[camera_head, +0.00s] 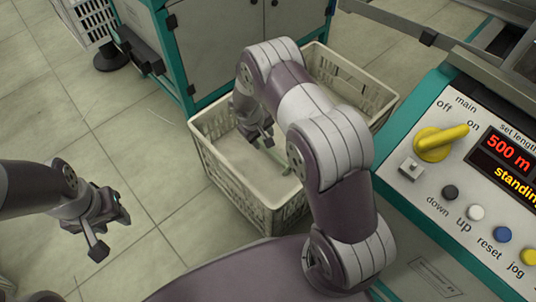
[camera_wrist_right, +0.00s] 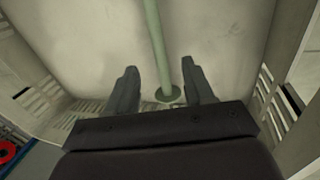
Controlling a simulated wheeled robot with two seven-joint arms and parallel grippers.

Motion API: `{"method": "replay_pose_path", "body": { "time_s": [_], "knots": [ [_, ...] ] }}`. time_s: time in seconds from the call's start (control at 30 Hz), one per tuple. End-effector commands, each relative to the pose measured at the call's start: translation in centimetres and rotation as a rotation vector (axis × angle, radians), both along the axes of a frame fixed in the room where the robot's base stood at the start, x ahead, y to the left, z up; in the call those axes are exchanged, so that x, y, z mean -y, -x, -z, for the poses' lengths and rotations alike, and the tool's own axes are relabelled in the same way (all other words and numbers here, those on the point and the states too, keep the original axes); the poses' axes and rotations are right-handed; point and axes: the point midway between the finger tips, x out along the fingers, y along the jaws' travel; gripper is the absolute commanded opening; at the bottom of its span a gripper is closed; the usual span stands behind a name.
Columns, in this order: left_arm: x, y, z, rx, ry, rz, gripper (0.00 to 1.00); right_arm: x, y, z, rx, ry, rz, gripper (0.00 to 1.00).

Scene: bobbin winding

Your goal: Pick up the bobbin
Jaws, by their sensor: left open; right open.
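The bobbin, a thin pale green rod with a round disc at its end, shows in the right wrist view (camera_wrist_right: 156,42). It lies inside a cream plastic crate (camera_head: 237,191) on the floor. In the head view only a little of the bobbin shows, largely hidden by my right arm. My right gripper (camera_wrist_right: 160,82) is open and reaches down into the crate. In its wrist view the rod and disc appear between the two fingers; I cannot tell the height gap. My left gripper (camera_head: 106,222) is open and empty above the floor, left of the crate.
A control panel (camera_head: 445,190) with a yellow switch and buttons stands at the right. A grey and teal cabinet (camera_head: 215,40) is behind the crate. The crate's slotted walls surround my right gripper.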

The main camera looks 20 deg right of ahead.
Motion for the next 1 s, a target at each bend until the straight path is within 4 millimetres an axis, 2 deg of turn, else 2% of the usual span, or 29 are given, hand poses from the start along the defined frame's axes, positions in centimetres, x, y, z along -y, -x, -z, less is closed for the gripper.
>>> {"method": "replay_pose_path", "body": {
  "time_s": [0.03, 0.1, 0.27, 0.43, 0.53, 0.7, 0.73, 0.8, 0.87, 0.9, 1.0],
  "knots": [
    [0.0, 0.0, 1.6, 0.0, 0.0, 0.0, 0.43, 0.4, 0.0, 2.1, -0.002, 0.0, 0.001, 0.52],
    [0.0, 0.0, 2.6, -0.001, 0.0, 0.0, 0.43, 0.8, -0.2, 3.6, -0.002, 0.0, 0.001, 0.52],
    [0.0, 0.0, 3.9, -0.001, 0.0, 0.0, 0.43, 1.3, -0.5, 5.4, -0.001, 0.0, 0.001, 0.52],
    [0.0, 0.0, 7.0, -0.001, 0.0, 0.0, 0.43, 2.2, -1.1, 8.6, -0.001, -0.001, 0.002, 0.52],
    [0.0, 0.0, 7.5, -0.002, 0.0, 0.0, 0.43, 2.6, -1.3, 9.4, 0.0, 0.0, 0.001, 0.52],
    [0.0, 0.0, 7.1, -0.001, 0.0, 0.0, 0.43, 2.6, -1.3, 9.0, 0.0, 0.0, 0.0, 0.52],
    [0.0, 0.0, 7.1, -0.001, 0.0, 0.0, 0.43, 2.6, -1.3, 9.0, 0.0, 0.0, 0.0, 0.49],
    [0.0, 0.0, 7.1, -0.001, 0.0, 0.0, 0.43, 2.6, -1.2, 9.0, 0.0, 0.0, 0.001, 0.26],
    [0.0, 0.0, 7.1, -0.001, 0.0, 0.0, 0.43, 2.6, -1.2, 9.0, 0.0, 0.0, 0.001, 0.07],
    [0.0, 0.0, 7.1, -0.001, 0.0, 0.0, 0.43, 2.6, -1.2, 9.0, 0.0, 0.0, 0.001, 0.0],
    [0.0, 0.0, 7.1, -0.001, 0.0, 0.0, 0.43, 2.6, -1.2, 9.0, 0.0, 0.0, 0.001, 0.0]
  ]
}}
